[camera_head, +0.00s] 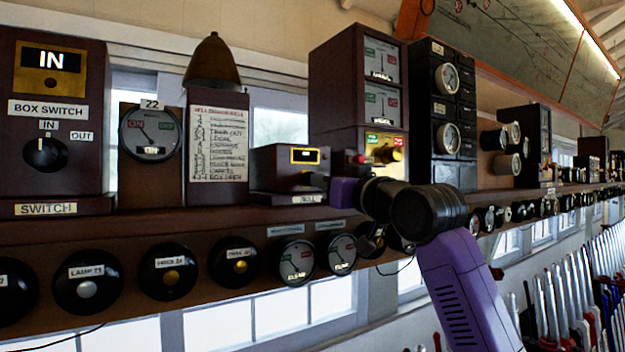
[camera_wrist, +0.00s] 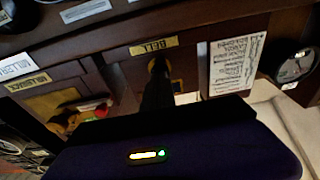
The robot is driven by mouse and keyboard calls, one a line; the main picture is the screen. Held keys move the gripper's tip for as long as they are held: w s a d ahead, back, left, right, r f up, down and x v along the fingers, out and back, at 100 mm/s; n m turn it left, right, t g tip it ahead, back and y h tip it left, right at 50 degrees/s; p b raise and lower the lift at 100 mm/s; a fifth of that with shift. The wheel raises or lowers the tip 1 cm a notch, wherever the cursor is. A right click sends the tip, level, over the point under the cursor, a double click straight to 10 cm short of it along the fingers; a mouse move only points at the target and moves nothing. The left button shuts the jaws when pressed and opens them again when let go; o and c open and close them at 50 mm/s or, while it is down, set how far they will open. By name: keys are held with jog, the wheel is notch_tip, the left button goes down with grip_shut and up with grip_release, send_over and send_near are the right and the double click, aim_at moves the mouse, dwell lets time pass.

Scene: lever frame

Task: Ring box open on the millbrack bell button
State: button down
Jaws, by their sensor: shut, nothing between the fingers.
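A low brown bell box (camera_head: 275,168) stands on the shelf in the head view, with a yellow-framed dark window and a small label below. In the wrist view the box is upside down, and its label (camera_wrist: 153,45) reads BELL. A round brassy bell button (camera_wrist: 156,63) shows just below that label, partly hidden by my fingers. My gripper (camera_head: 316,181) is shut and empty, with its dark fingers at the box's right front. The fingers (camera_wrist: 157,82) also show in the wrist view, tips over the button. I cannot tell whether they touch it.
A tall instrument (camera_head: 345,80) with yellow lower panel and red and yellow knobs stands close right of the box. A code card (camera_head: 219,145) under a brass bell dome (camera_head: 212,62) stands left. Round plungers and dials (camera_head: 295,262) line the shelf front below.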

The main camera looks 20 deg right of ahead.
jog(key=shift+s+d, duration=0.1)
jog(key=shift+s, duration=0.25)
dwell(0.6)
jog(key=shift+w, duration=0.15)
jog(key=shift+w+a, duration=0.2)
jog(key=shift+w, duration=0.4)
jog(key=shift+s, duration=0.1)
jog(key=shift+s+d, duration=0.2)
jog(key=shift+s, duration=0.45)
jog(key=shift+w, duration=0.15)
dwell(2.5)
